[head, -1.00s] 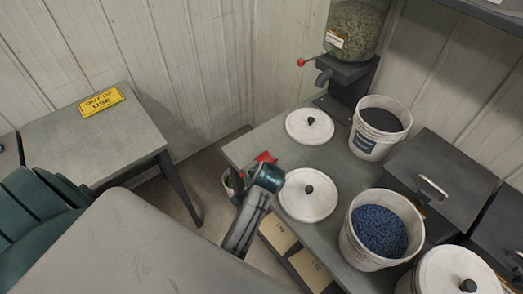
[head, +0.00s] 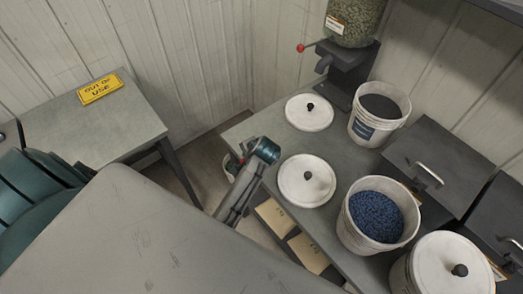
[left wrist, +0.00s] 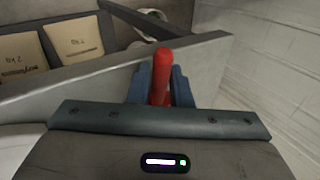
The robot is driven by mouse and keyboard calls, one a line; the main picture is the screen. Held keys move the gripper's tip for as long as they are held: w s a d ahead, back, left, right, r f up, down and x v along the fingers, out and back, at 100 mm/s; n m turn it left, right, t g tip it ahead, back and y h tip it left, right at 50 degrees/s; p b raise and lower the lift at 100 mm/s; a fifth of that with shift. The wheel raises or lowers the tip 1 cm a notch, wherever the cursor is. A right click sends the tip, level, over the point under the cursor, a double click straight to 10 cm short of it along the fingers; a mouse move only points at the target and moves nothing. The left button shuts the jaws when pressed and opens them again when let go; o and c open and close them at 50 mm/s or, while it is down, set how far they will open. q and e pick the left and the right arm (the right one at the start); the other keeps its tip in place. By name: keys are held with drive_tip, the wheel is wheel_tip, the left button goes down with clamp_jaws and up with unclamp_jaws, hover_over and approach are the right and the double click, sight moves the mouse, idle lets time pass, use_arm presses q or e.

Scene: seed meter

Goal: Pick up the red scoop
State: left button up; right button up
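The red scoop (left wrist: 161,72) shows in the left wrist view as an upright red handle between the two blue fingers of my left gripper (left wrist: 160,82). The fingers press close on both sides of the handle with no clear gap. The scoop's bowl is not visible there. In the head view my left wrist is over the left edge of the seed table (head: 327,155), and only small specks of red show beside it; the rest of the scoop is hidden. My right gripper is in neither view.
White lids (head: 307,180) and (head: 310,112) lie on the table near my left wrist. A bucket of blue seed (head: 345,225), a bucket of dark material (head: 362,130) and a seed dispenser (head: 350,68) stand beyond. Another table (head: 130,125) bears a yellow sign (head: 100,88).

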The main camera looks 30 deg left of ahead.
use_arm(q)
drive_tip(key=shift+a+f, duration=0.2)
drive_tip(key=shift+f, duration=0.1)
drive_tip(key=shift+d, duration=0.1)
clamp_jaws()
drive_tip(key=shift+w+r, duration=0.1)
